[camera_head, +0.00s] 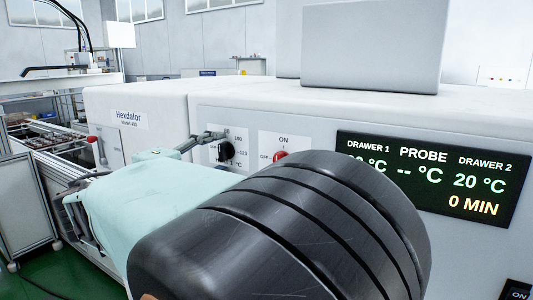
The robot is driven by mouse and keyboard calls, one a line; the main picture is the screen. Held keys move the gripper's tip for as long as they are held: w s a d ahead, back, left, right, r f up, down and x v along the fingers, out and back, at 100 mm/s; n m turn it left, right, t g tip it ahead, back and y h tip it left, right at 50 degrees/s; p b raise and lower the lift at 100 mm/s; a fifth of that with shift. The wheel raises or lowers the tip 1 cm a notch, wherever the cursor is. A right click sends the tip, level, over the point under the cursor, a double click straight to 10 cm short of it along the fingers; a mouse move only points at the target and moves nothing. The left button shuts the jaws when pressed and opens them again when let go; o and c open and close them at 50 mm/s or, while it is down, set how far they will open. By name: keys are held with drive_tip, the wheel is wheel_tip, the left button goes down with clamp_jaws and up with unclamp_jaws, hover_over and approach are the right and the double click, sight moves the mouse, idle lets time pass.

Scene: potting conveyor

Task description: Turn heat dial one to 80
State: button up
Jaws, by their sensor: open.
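The heat dial (227,151) is a black knob on a white scale plate on the machine's front. Some scale numbers show around it, but the knob's setting is too small to read. My gripper (207,138) is at the dial's upper left, its thin dark fingers reaching toward the plate. The fingers look open, and I cannot tell whether they touch the knob. My pale green and black arm covers the lower middle of the view. The display (428,178) reads PROBE "-- °C", DRAWER 2 20 °C and 0 MIN; the DRAWER 1 value is partly hidden.
A red switch (280,156) marked ON sits right of the dial, partly behind my arm. A red-tipped lever (92,139) stands on the left panel. A conveyor (45,139) runs at far left. A grey box (372,48) stands on the machine's top.

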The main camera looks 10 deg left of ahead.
drive_tip(key=v, duration=1.1)
drive_tip(key=shift+s, duration=0.2)
